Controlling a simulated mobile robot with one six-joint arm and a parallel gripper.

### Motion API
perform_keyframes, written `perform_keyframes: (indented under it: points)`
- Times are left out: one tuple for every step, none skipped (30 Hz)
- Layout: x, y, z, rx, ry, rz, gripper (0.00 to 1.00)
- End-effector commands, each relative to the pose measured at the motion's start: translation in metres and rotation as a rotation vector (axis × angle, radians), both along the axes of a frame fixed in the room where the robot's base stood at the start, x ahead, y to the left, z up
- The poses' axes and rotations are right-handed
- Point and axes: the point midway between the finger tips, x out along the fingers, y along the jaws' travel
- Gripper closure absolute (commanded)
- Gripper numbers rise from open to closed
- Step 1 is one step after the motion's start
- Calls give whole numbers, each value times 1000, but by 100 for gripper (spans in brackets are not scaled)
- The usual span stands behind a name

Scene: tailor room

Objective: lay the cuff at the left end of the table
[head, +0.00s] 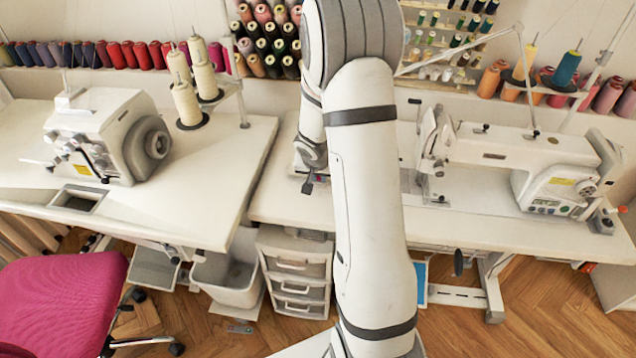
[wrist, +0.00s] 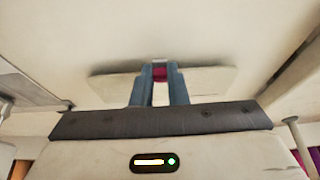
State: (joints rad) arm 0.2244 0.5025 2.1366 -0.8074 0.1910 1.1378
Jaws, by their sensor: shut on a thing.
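My gripper (wrist: 160,75) is shut, its two blue-grey fingers close together in the wrist view. A flat, pale, wide piece, which looks like the cuff (wrist: 212,80), sticks out on both sides of the fingertips. A small magenta patch (wrist: 160,73) shows between the fingers; I cannot tell what it belongs to. In the head view my gripper (head: 308,187) hangs over the left part of the right-hand table (head: 500,235), partly behind my arm. The cuff cannot be made out there.
A white sewing machine (head: 520,155) stands on the right of this table. A second table (head: 190,225) at the left bears an overlock machine (head: 105,135) and thread cones (head: 186,103). Below are a drawer unit (head: 295,265), a bin (head: 228,280) and a magenta chair (head: 62,300).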

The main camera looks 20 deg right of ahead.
Motion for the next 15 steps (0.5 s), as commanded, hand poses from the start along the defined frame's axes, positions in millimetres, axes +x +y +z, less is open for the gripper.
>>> perform_keyframes:
  points:
    - [0, 0, -11, 0, 1, 2, 100]
    - [0, 0, -13, 1, 1, 0, 100]
    - [0, 0, -15, 0, 0, 1, 100]
    - [0, 0, -15, 1, -1, 0, 100]
    - [0, 0, -15, 1, -2, -1, 100]
    - [0, 0, -14, 1, -2, -1, 100]
    - [0, 0, -13, 1, -2, -1, 100]
    - [0, 0, -13, 1, -2, -1, 100]
    - [0, 0, -13, 0, -1, -1, 100]
    - [0, 0, -13, 0, 0, -1, 100]
    - [0, 0, -13, 0, 0, -1, 100]
    - [0, 0, -14, 0, 0, -1, 100]
    - [0, 0, -15, 0, -1, -1, 100]
    - [0, -1, -17, 0, -1, -1, 100]
    - [0, -1, -18, 0, -1, -1, 100]
